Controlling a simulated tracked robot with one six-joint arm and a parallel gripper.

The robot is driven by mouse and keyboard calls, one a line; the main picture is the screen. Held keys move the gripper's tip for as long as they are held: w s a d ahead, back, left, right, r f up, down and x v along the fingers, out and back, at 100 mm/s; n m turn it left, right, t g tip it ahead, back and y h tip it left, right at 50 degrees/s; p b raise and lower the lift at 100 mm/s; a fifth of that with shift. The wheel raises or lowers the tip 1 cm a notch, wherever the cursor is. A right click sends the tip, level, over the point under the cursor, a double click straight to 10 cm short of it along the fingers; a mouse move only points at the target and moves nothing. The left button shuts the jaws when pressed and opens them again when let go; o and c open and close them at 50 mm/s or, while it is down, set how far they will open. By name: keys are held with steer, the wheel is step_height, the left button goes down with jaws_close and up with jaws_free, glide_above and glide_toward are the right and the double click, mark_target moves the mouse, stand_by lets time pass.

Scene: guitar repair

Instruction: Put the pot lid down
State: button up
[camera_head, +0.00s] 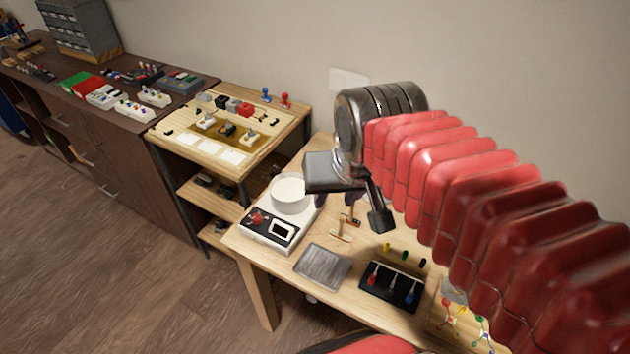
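My gripper (352,196) is over the table, to the right of a white round pot (290,191). The pot sits on a white heater unit (272,226) with a red knob. One grey finger and one dark finger show apart from each other. I cannot make out a separate pot lid. I cannot tell whether the pale top of the pot is a lid. Dark shapes show just below the gripper, and it is unclear what they are. Whether anything is held between the fingers is partly hidden by the gripper itself.
A grey square plate (322,267) lies in front of the heater on the wooden table (258,262). A black tray (393,287) with small coloured tools is to its right. Small tools lie beneath the gripper. A wooden shelf unit (281,130) and a dark cabinet (135,170) stand at left.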

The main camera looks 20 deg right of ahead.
steer(key=s, duration=0.1)
steer(key=s+a+f+n, duration=0.1)
steer(key=s+n, duration=0.1)
steer(key=s, duration=0.1)
steer(key=shift+a+f+t, duration=0.25)
steer(key=shift+a+t, duration=0.05)
steer(key=shift+a, duration=0.1)
steer(key=shift+c, duration=0.7)
stand_by(1.3)
